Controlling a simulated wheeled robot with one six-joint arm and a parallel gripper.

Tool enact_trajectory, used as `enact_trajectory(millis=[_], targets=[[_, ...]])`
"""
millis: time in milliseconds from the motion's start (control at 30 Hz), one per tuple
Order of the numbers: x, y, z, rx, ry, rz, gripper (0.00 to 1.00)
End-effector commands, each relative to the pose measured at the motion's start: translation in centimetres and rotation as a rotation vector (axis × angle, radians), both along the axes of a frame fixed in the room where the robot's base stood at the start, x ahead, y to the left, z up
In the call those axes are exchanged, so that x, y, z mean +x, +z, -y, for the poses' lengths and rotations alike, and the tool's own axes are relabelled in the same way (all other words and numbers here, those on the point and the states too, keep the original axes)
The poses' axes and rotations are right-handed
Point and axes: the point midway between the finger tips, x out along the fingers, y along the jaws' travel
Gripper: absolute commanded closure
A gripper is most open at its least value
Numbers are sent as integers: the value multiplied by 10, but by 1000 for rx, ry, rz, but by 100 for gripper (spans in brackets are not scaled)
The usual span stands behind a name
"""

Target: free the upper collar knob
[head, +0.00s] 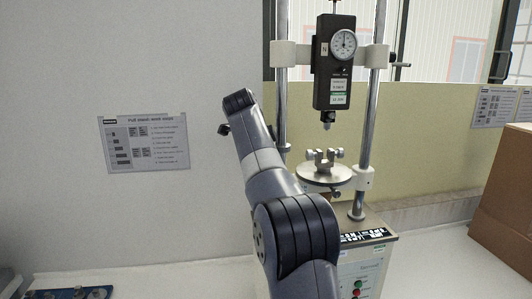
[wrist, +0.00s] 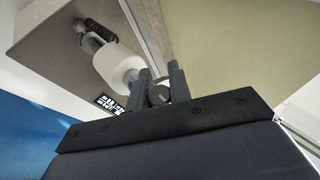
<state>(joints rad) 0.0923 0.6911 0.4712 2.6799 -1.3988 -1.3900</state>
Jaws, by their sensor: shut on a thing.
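In the head view the tester's black gauge head (head: 334,62) hangs between two steel columns, with a pale upper collar (head: 375,58) on the right column and another upper collar (head: 286,54) on the left. A small handle (head: 400,64) sticks out right of the right one. In the wrist view my gripper (wrist: 160,92) is shut on a small dark round knob (wrist: 158,96). A white collar-like cylinder (wrist: 118,62) lies just up and left of the fingers. My arm hides the gripper in the head view, and I cannot tell which collar the held knob belongs to.
Below the gauge stands a round table (head: 324,175) with a small fixture (head: 325,158). A lower collar (head: 363,178) sits on the right column above the tester base (head: 370,262). A cardboard box (head: 505,195) is at the right.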

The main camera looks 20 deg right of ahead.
Motion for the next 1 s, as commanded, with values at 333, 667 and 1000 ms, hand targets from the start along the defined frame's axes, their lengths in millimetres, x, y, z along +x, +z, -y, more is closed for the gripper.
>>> enact_trajectory(millis=[333,667,1000], targets=[[0,0,1,-1,-2,0,61],[-2,3,-2,-1,-1,2,59],[-29,48,-31,0,1,4,59]])
